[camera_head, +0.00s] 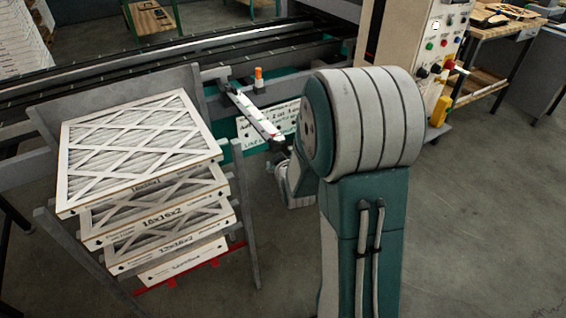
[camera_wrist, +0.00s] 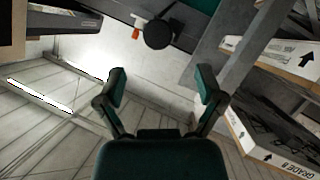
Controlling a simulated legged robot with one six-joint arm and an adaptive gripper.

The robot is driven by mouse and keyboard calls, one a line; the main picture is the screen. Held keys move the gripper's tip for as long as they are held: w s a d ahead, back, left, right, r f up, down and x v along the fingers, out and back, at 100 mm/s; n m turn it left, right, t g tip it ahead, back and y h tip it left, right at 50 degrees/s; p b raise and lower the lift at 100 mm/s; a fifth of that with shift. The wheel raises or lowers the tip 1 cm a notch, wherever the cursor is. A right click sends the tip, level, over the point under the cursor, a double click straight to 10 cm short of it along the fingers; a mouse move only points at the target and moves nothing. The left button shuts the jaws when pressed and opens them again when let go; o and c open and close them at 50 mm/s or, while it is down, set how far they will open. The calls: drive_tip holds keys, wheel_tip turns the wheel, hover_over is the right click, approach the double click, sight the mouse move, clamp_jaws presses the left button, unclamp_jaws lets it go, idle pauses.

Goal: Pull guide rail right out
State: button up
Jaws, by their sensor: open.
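What looks like the right guide rail (camera_head: 252,114) is a pale bar with a dark edge, in the head view. It runs from the conveyor side toward my arm, with a dark end near a white label. In the wrist view a round black knob (camera_wrist: 159,34) on a dark bar shows above my gripper (camera_wrist: 160,88); I cannot tell if it belongs to that rail. My gripper is open and empty, its two fingers spread apart below the knob and not touching it. In the head view my arm hides most of the gripper.
A stack of boxed filters (camera_head: 140,150) stands in a grey rack at left; filter boxes (camera_wrist: 270,150) also show at right in the wrist view. An orange-topped fitting (camera_head: 259,78) stands near the rail. A control cabinet (camera_head: 415,45) is behind my arm. Floor at right is clear.

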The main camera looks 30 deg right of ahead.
drive_tip(key=shift+v, duration=2.1)
drive_tip(key=s+a+r+m+g+y, duration=0.1)
drive_tip(key=s+a+r+g+y, duration=0.1)
drive_tip(key=s+a+r+g, duration=0.5)
drive_tip(key=s+a+r, duration=0.2)
drive_tip(key=s, duration=0.5)
drive_tip(key=s+a+r+m+g+y, duration=0.1)
drive_tip(key=s+a+r, duration=0.2)
drive_tip(key=s, duration=0.6)
drive_tip(key=shift+a+r+m+y, duration=0.25)
drive_tip(key=shift+a+m+y, duration=0.05)
drive_tip(key=shift+a, duration=0.65)
drive_tip(key=shift+c, duration=0.4)
